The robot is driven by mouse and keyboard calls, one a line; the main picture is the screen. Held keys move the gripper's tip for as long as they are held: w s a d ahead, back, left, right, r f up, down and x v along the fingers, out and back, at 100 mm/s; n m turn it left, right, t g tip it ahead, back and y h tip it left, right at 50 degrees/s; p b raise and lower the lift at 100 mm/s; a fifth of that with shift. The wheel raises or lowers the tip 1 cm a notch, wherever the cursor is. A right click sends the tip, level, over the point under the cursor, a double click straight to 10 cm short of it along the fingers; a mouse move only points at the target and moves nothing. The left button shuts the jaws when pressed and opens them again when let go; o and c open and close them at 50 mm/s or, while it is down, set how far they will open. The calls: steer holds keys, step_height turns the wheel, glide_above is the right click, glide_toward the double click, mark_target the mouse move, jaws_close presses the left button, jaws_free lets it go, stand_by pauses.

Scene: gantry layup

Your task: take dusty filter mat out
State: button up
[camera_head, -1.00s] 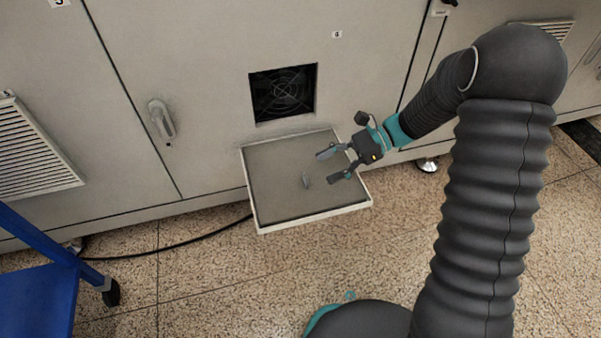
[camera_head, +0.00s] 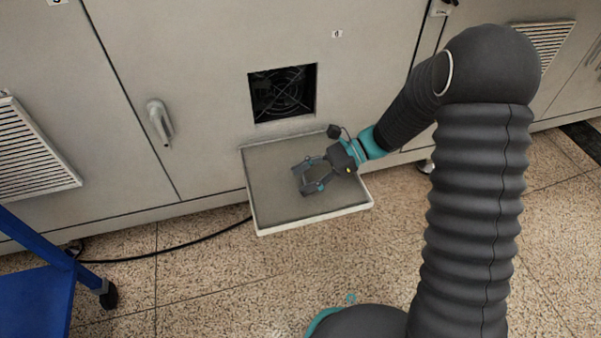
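The dusty filter mat (camera_head: 270,180) is a flat grey-brown sheet. It lies in a pale-rimmed flap (camera_head: 315,218), folded down like a tray below the square fan opening in the cabinet. My gripper (camera_head: 304,183) is over the middle of the mat, reaching in from the right. Its two fingers appear spread, with a gap between them. They are where a small upright grey tab stood on the mat, and they now largely hide it. I cannot tell whether the fingers touch the tab or the mat.
The fan opening (camera_head: 283,92) is dark, with a fan behind it. A cabinet door handle (camera_head: 160,122) is to its left. A blue cart (camera_head: 35,285) on castors stands at lower left. A black cable (camera_head: 165,254) runs along the floor. The speckled floor in front of the flap is clear.

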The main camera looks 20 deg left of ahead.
steer(key=c, duration=0.8)
steer(key=shift+c, duration=0.2)
